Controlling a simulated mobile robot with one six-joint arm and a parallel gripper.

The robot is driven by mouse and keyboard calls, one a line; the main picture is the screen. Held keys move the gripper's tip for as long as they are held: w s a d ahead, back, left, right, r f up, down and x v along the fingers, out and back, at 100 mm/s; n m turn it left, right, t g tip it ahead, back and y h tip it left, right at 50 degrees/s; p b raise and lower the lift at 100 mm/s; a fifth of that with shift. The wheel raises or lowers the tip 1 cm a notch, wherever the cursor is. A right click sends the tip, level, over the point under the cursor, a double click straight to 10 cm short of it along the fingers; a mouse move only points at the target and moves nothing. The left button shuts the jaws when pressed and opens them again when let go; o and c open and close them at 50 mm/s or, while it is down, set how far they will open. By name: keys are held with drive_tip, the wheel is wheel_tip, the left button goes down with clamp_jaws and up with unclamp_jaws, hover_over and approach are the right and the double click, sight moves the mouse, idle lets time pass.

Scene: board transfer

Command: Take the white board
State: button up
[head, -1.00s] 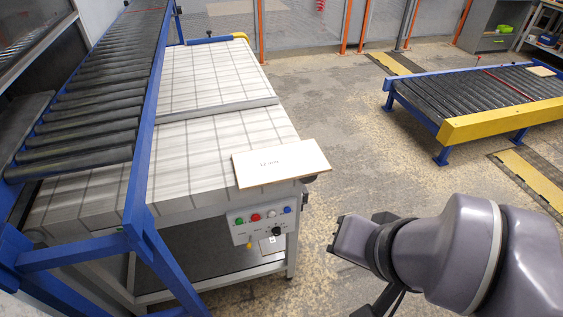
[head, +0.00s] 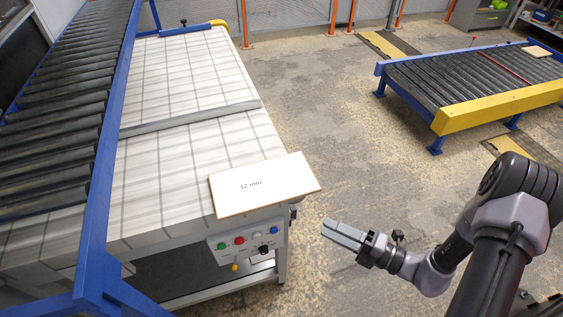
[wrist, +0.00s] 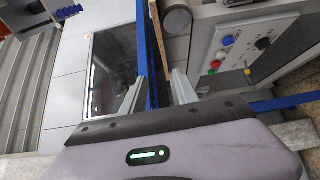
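The white board (head: 265,184), marked "12 mm", lies flat on the near right corner of the tiled table (head: 205,150) and sticks out past its edge. My gripper (head: 330,229) hangs in the air to the right of and below the board in the head view, apart from it. In the wrist view, the two fingers of my gripper (wrist: 158,75) stand apart with nothing clasped. A thin wood-coloured strip (wrist: 158,42), which looks like the board's edge, shows beyond and between the fingertips.
A control panel with coloured buttons (head: 245,243) sits under the table's edge near the board. A blue-framed roller conveyor (head: 50,125) runs along the left. A second roller conveyor with a yellow end (head: 495,116) stands at the right. Floor between is clear.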

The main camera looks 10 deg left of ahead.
drive_tip(key=b, duration=0.3)
approach(272, 205)
drive_tip(key=x, duration=0.4)
drive_tip(key=shift+w+a+r, duration=0.2)
drive_tip(key=shift+a+r, duration=0.05)
drive_tip(key=x, duration=0.1)
drive_tip(key=b+x, duration=0.1)
drive_tip(key=x, duration=0.1)
drive_tip(key=b+x, duration=0.1)
drive_tip(key=x, duration=0.1)
drive_tip(key=shift+s+a+f, duration=0.15)
drive_tip(key=shift+f, duration=0.15)
drive_tip(key=shift+r, duration=0.1)
clamp_jaws()
